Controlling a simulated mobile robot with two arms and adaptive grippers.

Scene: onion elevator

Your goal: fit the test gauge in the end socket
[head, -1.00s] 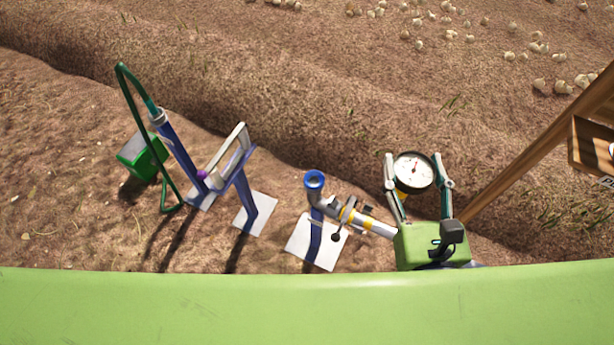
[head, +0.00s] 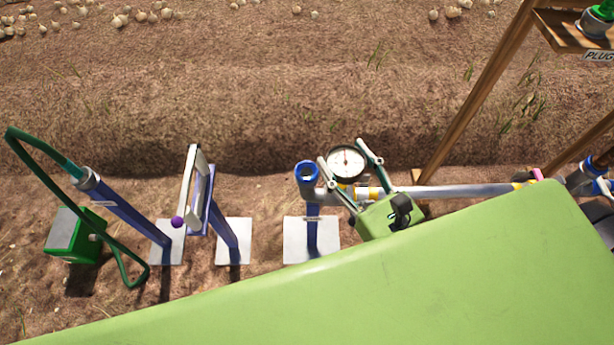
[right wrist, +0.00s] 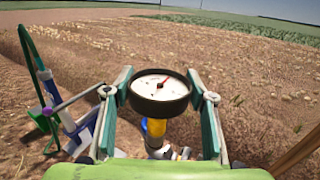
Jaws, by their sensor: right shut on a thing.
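The test gauge (head: 347,161) has a white round dial with a red needle and a black rim. My right gripper (head: 350,160) is shut on it, one finger on each side. In the right wrist view the gauge (right wrist: 160,88) stands dial up between the fingers, with a yellow part below it. The end socket, a blue-rimmed open pipe end (head: 307,171), faces up at the left end of a grey pipe. The gauge is just right of the socket in the head view and apart from it. My left gripper is not in view.
A blue stand with a white frame (head: 196,190) and a green box with a hose (head: 75,235) stand to the left. The grey pipe (head: 450,191) runs right to a blue fitting. A wooden shelf marked PLUG (head: 570,35) stands at upper right.

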